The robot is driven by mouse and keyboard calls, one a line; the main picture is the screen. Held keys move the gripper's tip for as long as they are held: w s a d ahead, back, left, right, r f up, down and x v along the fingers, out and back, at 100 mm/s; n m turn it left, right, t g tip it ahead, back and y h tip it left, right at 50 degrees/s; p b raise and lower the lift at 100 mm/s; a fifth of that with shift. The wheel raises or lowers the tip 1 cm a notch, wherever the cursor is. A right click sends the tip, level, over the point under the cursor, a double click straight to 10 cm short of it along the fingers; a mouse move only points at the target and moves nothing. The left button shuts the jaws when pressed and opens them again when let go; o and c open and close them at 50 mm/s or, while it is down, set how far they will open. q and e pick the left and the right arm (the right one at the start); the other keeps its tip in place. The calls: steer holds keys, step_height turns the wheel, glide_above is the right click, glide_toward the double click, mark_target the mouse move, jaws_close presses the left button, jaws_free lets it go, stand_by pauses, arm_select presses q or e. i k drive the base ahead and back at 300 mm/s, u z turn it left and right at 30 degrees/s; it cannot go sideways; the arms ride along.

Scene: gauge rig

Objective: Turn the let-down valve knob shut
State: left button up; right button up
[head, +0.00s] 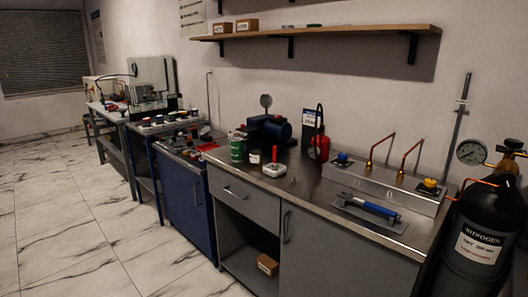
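A long grey metal block (385,186) sits along the back of the steel bench, with copper tubes rising from it. A small blue knob (342,157) is at its left end and a yellow knob with a dark top (430,184) is at its right end. A black nitrogen cylinder (482,235) stands at the right, with a round gauge (471,152) and a dark valve knob (514,145) on top. I cannot tell which knob is the let-down valve, or whether any is turned shut. Neither of my grippers is in view.
A blue-handled tool (372,207) lies on the bench (300,192) before the block. A red bottle (319,147), a green can (238,149) and a dark blue pump (272,130) stand farther left. A wooden shelf (330,31) hangs above. The tiled floor (95,215) at left is clear.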

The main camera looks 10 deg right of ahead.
mark_target(430, 183)
steer(key=z, duration=0.05)
steer(key=i, duration=1.1)
steer(key=z, duration=0.7)
